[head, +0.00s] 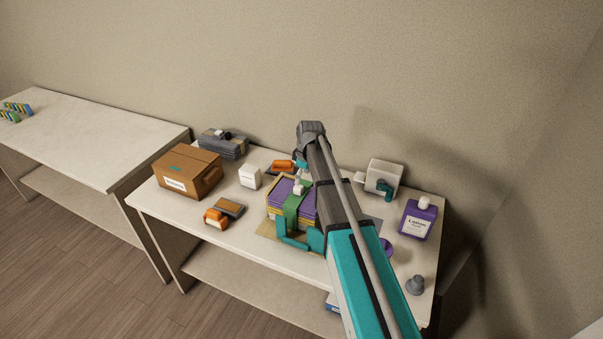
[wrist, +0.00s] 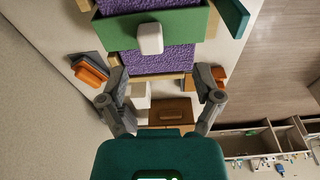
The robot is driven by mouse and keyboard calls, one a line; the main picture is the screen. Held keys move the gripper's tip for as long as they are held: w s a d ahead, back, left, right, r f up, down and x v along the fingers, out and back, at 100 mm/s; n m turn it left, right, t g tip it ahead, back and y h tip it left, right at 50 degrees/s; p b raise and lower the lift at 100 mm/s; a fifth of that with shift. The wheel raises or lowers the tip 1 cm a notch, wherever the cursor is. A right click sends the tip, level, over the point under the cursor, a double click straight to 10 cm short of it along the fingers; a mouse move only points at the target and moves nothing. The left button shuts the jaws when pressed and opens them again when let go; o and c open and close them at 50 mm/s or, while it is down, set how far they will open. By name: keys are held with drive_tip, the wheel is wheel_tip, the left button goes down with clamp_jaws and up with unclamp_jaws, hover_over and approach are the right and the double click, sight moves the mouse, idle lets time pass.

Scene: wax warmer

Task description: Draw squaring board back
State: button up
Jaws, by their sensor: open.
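I take the green board with a white knob to be the squaring board (head: 292,207). It lies across a stack of purple sheets (head: 279,191) on the right-hand table. In the wrist view the green board (wrist: 100,27) crosses the purple stack (wrist: 160,60) near the top edge, its white knob (wrist: 150,38) standing out. My gripper (wrist: 160,76) is open, its two fingers spread wide, with nothing between the tips. The knob is ahead of the fingertips and apart from them. In the head view my arm hides part of the stack and most of the gripper.
A teal bracket (head: 297,242) stands at the stack's front. A cardboard box (head: 187,172), white block (head: 249,177), orange-and-grey tools (head: 222,212), white machine (head: 384,178) and purple bottle (head: 418,219) surround it. A second table (head: 90,130) at left is mostly clear.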

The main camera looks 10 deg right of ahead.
drive_tip(key=shift+w+n, duration=0.4)
drive_tip(key=shift+w, duration=0.45)
drive_tip(key=shift+s, duration=0.1)
drive_tip(key=s+f+m+h, duration=0.1)
drive_tip(key=s+m, duration=1)
drive_tip(key=s, duration=1.5)
wheel_tip(320, 180, down, 10)
drive_tip(key=s+g+b, duration=0.1)
drive_tip(key=s+b, duration=0.1)
drive_tip(key=b, duration=0.8)
drive_tip(key=shift+r, duration=0.25)
drive_tip(key=shift+s+d, duration=0.1)
drive_tip(key=shift+d, duration=0.05)
